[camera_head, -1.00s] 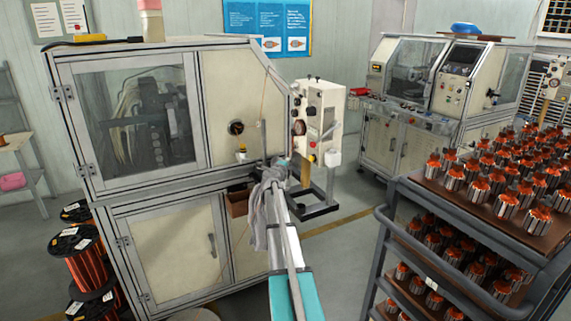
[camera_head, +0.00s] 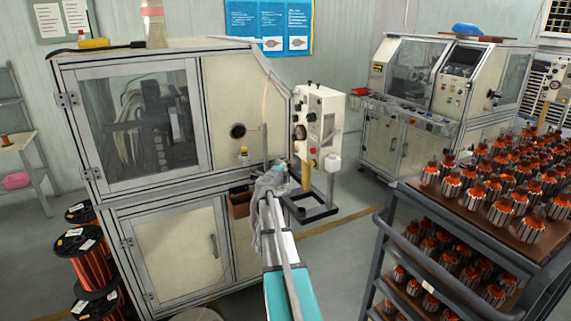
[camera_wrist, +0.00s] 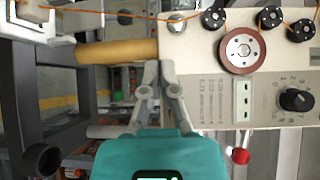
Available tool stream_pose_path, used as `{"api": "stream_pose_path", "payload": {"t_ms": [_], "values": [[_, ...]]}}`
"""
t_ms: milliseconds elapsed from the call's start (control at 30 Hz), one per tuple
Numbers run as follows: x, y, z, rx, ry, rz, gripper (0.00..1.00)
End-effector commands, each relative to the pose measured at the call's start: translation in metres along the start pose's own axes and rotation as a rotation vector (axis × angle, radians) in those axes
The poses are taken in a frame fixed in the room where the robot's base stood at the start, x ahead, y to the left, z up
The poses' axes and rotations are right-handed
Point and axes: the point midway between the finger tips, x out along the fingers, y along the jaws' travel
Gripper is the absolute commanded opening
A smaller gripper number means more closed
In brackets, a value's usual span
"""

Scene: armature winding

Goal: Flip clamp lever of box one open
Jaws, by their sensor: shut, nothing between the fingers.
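A cream box with dials and knobs, which I take for box one (camera_head: 318,125), stands on a post beside the winding machine. It fills the right of the wrist view (camera_wrist: 215,85), with several pulleys, a reddish wheel, a black knob and a red knob. My gripper (camera_wrist: 159,68) is shut and empty, its fingertips in front of the box's edge and just below the tan post (camera_wrist: 118,51). I cannot tell whether they touch. I cannot pick out the clamp lever surely in either view. In the head view my arm and a grey cloth (camera_head: 268,185) hide the fingertips.
The winding machine (camera_head: 215,70) stands left of the box, with a brown bin (camera_head: 239,204) on its side. A cart (camera_head: 400,195) loaded with armatures stands at the right. Copper spools (camera_head: 90,260) stand at the left. Orange wire (camera_wrist: 130,12) runs across the wrist view.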

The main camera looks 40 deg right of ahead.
Motion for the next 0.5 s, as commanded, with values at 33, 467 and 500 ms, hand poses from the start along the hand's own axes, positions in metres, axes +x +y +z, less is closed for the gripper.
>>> {"api": "stream_pose_path", "payload": {"t_ms": [33,467,500], "values": [[-0.011,-0.007,-0.002,0.0,-0.001,0.0,0.0],[-0.042,-0.018,-0.004,0.0,0.0,0.0,0.0],[-0.042,-0.018,-0.004,0.0,0.0,0.0,0.0]]}}
